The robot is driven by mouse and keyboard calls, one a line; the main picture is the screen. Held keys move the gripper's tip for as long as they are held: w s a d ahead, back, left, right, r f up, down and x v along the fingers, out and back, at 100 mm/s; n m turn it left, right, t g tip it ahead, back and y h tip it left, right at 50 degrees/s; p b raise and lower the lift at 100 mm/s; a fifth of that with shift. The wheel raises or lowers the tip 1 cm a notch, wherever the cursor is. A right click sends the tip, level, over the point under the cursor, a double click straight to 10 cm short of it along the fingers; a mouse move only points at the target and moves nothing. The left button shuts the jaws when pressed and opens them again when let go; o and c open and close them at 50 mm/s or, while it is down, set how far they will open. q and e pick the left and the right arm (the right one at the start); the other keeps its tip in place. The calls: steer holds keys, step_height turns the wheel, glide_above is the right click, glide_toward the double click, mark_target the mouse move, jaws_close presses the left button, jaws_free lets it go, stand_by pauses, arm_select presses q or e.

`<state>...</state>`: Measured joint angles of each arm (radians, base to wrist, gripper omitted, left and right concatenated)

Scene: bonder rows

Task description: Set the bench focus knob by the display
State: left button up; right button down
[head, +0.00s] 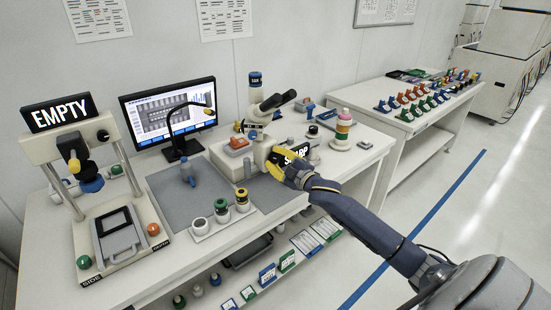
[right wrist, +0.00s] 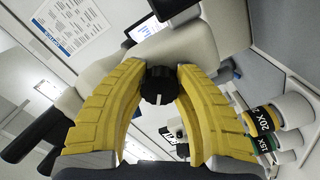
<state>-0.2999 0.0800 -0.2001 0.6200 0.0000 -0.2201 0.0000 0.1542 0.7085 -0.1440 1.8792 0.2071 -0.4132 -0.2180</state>
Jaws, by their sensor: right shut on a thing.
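The bench microscope (head: 258,137) stands on the white bench in the head view. Its dark display (head: 304,151) shows white letters that seem to read "SHARP", partly hidden by my right gripper. In the right wrist view the black round focus knob (right wrist: 158,86) has a short white mark near its lower edge. My right gripper (right wrist: 160,75) is shut on the knob, with one yellow curved finger on each side. In the head view my right gripper (head: 280,164) covers the knob. My left gripper is not in view.
A monitor (head: 170,112) stands behind the grey mat. An "EMPTY" sign (head: 59,112) tops a stand at left. A white holder (head: 224,222) with several capped pieces sits in front. A stack of coloured rings (head: 343,127) stands right of the microscope. A second bench (head: 405,122) is farther right.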

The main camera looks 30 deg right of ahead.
steer(key=shift+d+m, duration=0.2)
steer(key=shift+m, duration=0.7)
steer(key=c, duration=0.9)
jaws_free()
steer(key=shift+a, duration=0.1)
steer(key=shift+s, duration=0.1)
steer(key=s+d, duration=0.1)
steer(key=s, duration=1)
steer(key=shift+s, duration=0.35)
steer(key=shift+d, duration=0.1)
